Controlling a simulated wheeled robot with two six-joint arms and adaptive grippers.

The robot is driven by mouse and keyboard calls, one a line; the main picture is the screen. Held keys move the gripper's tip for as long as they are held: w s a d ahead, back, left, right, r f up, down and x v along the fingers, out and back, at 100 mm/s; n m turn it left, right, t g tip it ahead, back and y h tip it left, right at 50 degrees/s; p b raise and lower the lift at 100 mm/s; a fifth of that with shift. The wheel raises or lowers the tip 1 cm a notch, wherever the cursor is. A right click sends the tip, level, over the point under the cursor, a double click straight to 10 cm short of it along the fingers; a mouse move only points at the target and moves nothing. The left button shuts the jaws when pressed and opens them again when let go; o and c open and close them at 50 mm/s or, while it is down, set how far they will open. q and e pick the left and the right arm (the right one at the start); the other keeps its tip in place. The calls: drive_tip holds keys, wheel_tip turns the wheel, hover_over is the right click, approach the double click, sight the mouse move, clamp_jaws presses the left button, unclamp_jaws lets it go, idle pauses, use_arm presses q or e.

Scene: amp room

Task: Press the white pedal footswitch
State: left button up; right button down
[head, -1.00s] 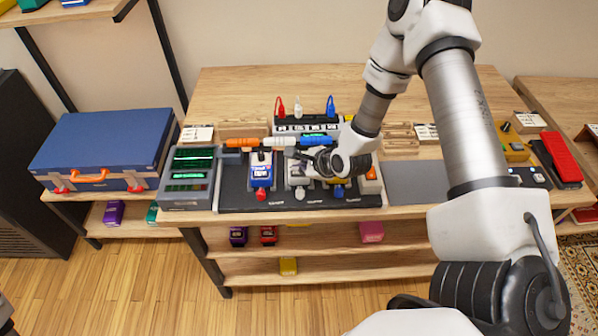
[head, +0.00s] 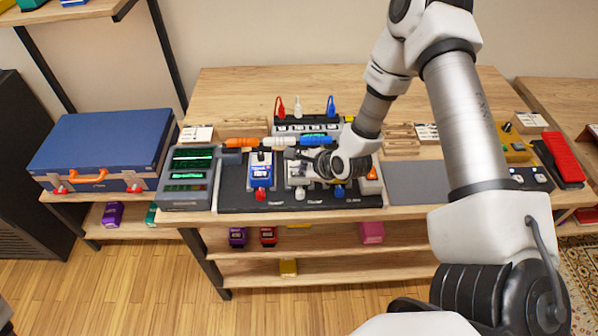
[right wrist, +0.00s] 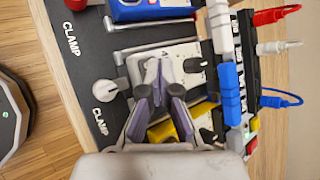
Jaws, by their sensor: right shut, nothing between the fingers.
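The white pedal (head: 294,175) sits on the black pedalboard (head: 235,195), between the blue pedal (head: 262,172) and a yellow pedal (right wrist: 160,131) mostly hidden by my right gripper. My right gripper (head: 298,155) reaches in from the right over the white pedal. In the right wrist view its fingers (right wrist: 159,68) are shut and empty, with the tips over the white pedal's face (right wrist: 188,62). They cover part of that face, and I cannot tell whether they touch the footswitch. My left gripper is not in view.
A white clamp knob (head: 299,194) stands in front of the white pedal, with red and blue ones beside it. Orange, white and blue cable plugs (head: 280,142) lie just behind the pedals. A grey rack unit (head: 187,178) stands left of the board. A grey mat (head: 418,182) to the right is bare.

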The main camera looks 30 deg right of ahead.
drive_tip(key=shift+r+p, duration=0.45)
drive_tip(key=shift+r, duration=0.4)
drive_tip(key=shift+r+p, duration=1.65)
drive_tip(key=shift+r, duration=0.95)
drive_tip(key=shift+f, duration=0.1)
